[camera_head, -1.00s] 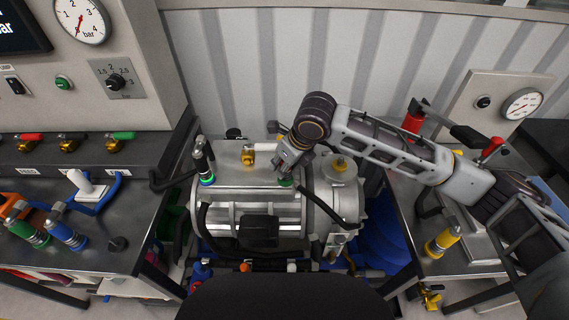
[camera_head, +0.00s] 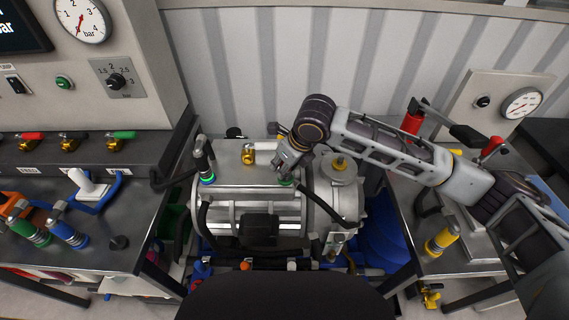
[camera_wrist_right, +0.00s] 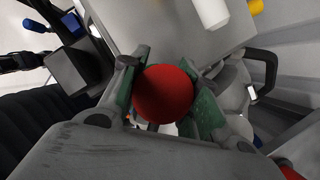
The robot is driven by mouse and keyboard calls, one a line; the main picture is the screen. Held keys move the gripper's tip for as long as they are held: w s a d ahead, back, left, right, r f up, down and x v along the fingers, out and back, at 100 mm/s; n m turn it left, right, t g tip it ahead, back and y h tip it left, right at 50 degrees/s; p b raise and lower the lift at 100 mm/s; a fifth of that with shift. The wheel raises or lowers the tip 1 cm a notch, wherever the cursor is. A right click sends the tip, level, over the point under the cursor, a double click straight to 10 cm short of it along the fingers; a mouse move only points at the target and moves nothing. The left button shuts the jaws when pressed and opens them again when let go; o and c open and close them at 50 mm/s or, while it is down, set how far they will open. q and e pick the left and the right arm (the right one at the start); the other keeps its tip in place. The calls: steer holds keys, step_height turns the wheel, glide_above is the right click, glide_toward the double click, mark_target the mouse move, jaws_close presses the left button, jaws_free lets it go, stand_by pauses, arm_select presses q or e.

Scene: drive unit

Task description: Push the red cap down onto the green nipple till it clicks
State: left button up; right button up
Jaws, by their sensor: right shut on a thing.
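The red cap (camera_wrist_right: 163,93) sits between the green-padded fingers of my right gripper (camera_wrist_right: 166,100) in the right wrist view. The gripper is shut on it. In the head view my right gripper (camera_head: 286,172) points down at the top of the silver drive unit (camera_head: 230,212), and the cap is hidden by the fingers. The green nipple (camera_head: 285,183) shows as a green ring just below the fingertips. I cannot tell whether the cap is touching it or seated on it. My left gripper is not in view.
A black hose with a green collar (camera_head: 207,178) stands on the unit's left. A brass fitting (camera_head: 248,155) and a white cylinder (camera_head: 268,146) are close beside the gripper. The left bench (camera_head: 110,255) holds hose couplings; the right bench has a yellow coupling (camera_head: 443,240).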

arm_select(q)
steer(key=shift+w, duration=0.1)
arm_select(e)
steer(key=shift+f, duration=0.15)
steer(key=o, duration=0.9)
steer(key=shift+c, duration=0.2)
steer(key=shift+o, duration=1.8)
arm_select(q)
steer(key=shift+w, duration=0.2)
arm_select(e)
steer(key=v, duration=1.2)
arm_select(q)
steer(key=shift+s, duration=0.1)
